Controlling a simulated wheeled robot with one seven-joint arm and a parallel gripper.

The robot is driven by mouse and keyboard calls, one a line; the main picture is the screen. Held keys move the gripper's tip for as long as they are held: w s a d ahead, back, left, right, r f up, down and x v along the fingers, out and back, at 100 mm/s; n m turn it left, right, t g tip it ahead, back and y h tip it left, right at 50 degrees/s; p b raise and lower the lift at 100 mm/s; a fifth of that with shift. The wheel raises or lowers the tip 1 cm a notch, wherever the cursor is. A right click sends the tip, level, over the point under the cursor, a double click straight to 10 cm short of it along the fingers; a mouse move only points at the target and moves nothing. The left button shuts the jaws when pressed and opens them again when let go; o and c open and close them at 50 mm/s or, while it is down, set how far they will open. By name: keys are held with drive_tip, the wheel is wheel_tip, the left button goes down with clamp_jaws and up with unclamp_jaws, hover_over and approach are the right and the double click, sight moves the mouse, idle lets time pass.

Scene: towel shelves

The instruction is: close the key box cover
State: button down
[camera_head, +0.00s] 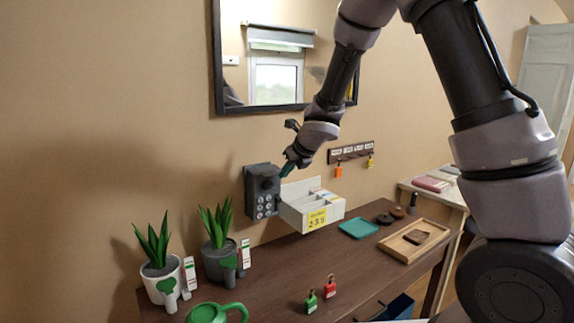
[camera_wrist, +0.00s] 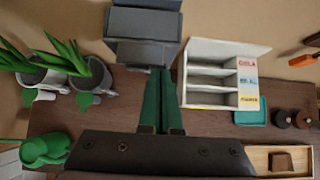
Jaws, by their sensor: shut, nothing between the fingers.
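The grey key box (camera_head: 262,190) is fixed to the wall above the table. Its front shows a dark round knob above several pale buttons. In the wrist view the key box (camera_wrist: 146,22) is at the top, with a grey panel (camera_wrist: 140,53) at its lower edge; I cannot tell for sure how far the cover stands open. My gripper (camera_head: 285,171) is just right of the box's upper part. Its green fingers (camera_wrist: 161,74) are together and empty, with tips close to the panel's lower right edge; contact cannot be told.
A white compartment box (camera_head: 311,210) stands close right of the key box. Two potted plants (camera_head: 160,272) and a green watering can (camera_head: 215,313) are at the left. A teal tray (camera_head: 358,229) and wooden tray (camera_head: 413,241) lie right. A key rack (camera_head: 350,152) hangs on the wall.

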drive_tip(key=s+d+r+m+t, duration=0.1)
drive_tip(key=s+d+r+m, duration=0.15)
drive_tip(key=s+m, duration=0.5)
drive_tip(key=s+d+r+m, duration=0.2)
drive_tip(key=s+r+m, duration=0.2)
drive_tip(key=m, duration=0.7)
drive_tip(key=w+a+f, duration=0.6)
drive_tip(key=w, duration=0.3)
drive_tip(key=shift+w+a+f+y, duration=0.15)
drive_tip(key=shift+w+a+y, duration=0.2)
drive_tip(key=shift+a+y, duration=0.05)
drive_tip(key=shift+n, duration=0.25)
